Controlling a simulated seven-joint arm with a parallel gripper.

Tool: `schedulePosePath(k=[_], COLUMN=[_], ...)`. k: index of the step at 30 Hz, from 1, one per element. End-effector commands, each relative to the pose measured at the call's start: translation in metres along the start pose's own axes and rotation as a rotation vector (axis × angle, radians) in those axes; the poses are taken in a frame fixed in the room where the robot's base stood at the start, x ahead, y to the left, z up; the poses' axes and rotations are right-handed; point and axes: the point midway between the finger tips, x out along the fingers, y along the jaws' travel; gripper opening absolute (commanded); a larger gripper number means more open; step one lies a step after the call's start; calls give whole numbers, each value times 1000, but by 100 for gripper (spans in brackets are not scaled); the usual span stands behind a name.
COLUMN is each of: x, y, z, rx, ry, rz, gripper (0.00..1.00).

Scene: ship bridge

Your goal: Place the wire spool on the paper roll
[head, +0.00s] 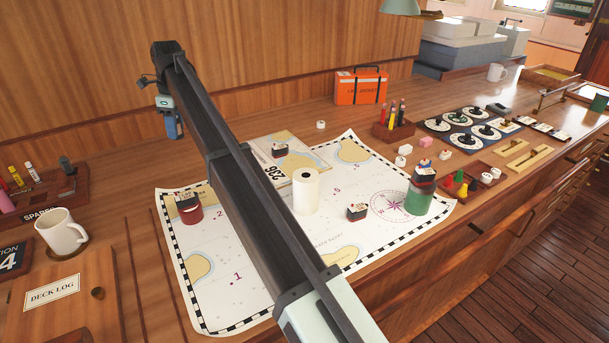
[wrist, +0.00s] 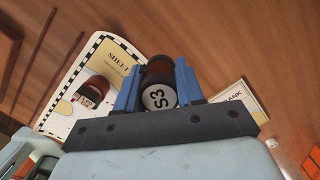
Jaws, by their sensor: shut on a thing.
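My gripper (wrist: 160,88) is shut on a dark reddish-brown cylinder, which looks like the wire spool (wrist: 155,70). Its pale round end, marked S3, faces the wrist camera between the blue fingers. In the head view my gripper (head: 171,125) is raised at the upper left in front of the wood wall; the held spool is not clear there. The white paper roll (head: 306,193) stands upright on the chart, just right of my arm, with its dark core hole on top. My gripper is well to its left and apart from it. The roll's top looks bare.
A booklet (head: 290,158) lies behind the roll. A mug (head: 62,232) is left.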

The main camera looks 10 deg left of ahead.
Motion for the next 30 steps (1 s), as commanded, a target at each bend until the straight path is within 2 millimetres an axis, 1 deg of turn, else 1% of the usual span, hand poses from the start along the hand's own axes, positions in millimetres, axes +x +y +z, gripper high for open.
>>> schedulePosePath(k=[1,4,8,9,11,12,14,15,16,18,20,21,23,24,26,27,30], x=[-10,-28,-49,-56,-66,-72,-81,-87,-91,-99,-106,-110,-114,-116,-117,-115,-109], y=[-9,-21,-30,-31,-32,-31,-28,-25,-23,-14,-3,5,20,33,54,68,96], z=[-22,-62,-113,-130,-155,-171,-195,-212,-224,-253,-277,-291,-314,-326,-342,-347,-355], rx=[25,68,122,139,164,180,204,221,232,259,282,296,318,329,342,346,349], ry=[0,-1,0,-1,-1,0,-1,-1,-1,0,-1,-1,0,-1,-1,0,0], rz=[-3,-9,-15,-18,-21,-22,-26,-29,-30,-32,-36,-37,-39,-42,-42,-42,-43], gripper=[6,6,6,6,6,6,6,6,6,6,6,6,6,6,6,6,6])
